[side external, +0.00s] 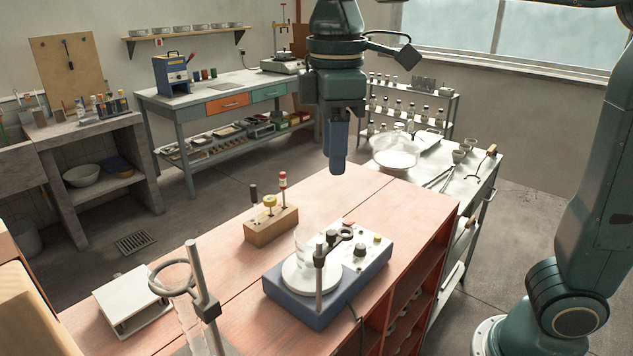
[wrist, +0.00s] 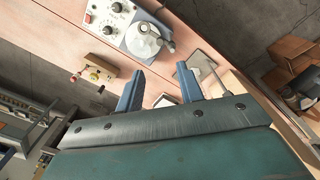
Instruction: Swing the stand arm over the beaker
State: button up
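A clear glass beaker (side external: 304,246) stands on the round white plate of a blue stirrer (side external: 330,305). It also shows in the wrist view (wrist: 143,43). A grey post rises at the plate's near edge. The dark stand arm (side external: 336,241) is clamped near the post's top and points right, apparently beside the beaker's rim rather than across it. In the wrist view the stand arm (wrist: 167,46) shows at the plate's edge. My gripper (side external: 337,170) hangs above and behind the stirrer, fingers down, touching nothing. In the wrist view my gripper (wrist: 160,71) is open and empty.
A wooden block (side external: 271,226) with upright tools stands behind the stirrer. A ring stand (side external: 205,300) is at the near left, beside a white platform (side external: 131,298). A metal cart (side external: 455,175) with a glass bowl (side external: 396,151) stands behind right. The bench top (side external: 390,210) right of the block is bare.

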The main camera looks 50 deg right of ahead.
aim_at(331, 233)
notch_tip(331, 233, down, 13)
jog(key=shift+w+d+f, duration=0.1)
dwell(0.7)
grip_shut()
